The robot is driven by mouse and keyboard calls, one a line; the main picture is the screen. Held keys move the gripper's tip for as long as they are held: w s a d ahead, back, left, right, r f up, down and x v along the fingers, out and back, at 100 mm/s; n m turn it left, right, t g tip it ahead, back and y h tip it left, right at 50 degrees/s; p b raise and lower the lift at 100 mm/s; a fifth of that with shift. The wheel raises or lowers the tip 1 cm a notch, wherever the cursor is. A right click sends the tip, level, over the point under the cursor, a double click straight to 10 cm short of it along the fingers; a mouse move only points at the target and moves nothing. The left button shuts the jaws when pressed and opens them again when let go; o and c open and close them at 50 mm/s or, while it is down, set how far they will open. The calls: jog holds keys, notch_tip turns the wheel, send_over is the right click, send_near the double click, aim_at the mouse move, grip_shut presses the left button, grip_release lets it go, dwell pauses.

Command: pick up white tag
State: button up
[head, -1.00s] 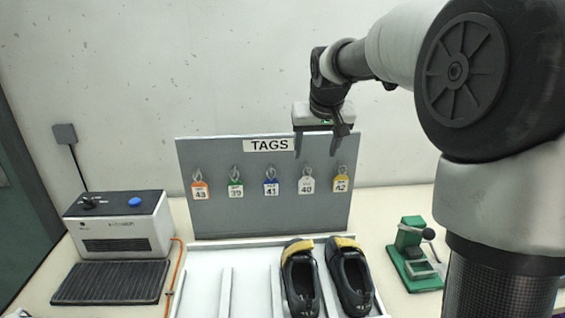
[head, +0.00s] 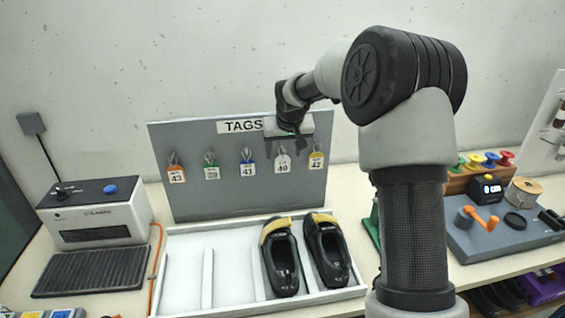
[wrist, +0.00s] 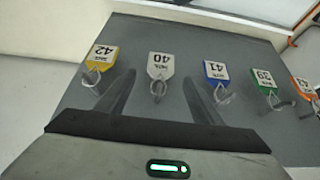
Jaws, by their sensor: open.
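The white tag, marked 40 (head: 283,164), hangs by its loop on the grey TAGS board (head: 190,146), between the blue 41 tag (head: 247,169) and the yellow 42 tag (head: 316,161). In the wrist view, the white tag (wrist: 160,66) appears upside down between the two finger lines. My gripper (head: 290,147) is open and empty, at the board's upper right near the white tag. In the wrist view, my gripper's fingers (wrist: 160,78) lie on either side of the tag and its loop. I see no contact; the exact gap in depth is unclear.
The green 39 tag (head: 211,171) and orange 43 tag (head: 176,173) hang further left. Below the board, a white tray (head: 184,270) holds a pair of black shoes (head: 284,268). A white machine (head: 98,218) stands at the left, and coloured spools (head: 490,161) at the right.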

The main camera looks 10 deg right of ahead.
aim_at(283, 159)
jog(key=x, duration=0.4)
jog(key=shift+w+p, duration=0.2)
jog(key=shift+p, duration=0.1)
jog(key=c, duration=1.1)
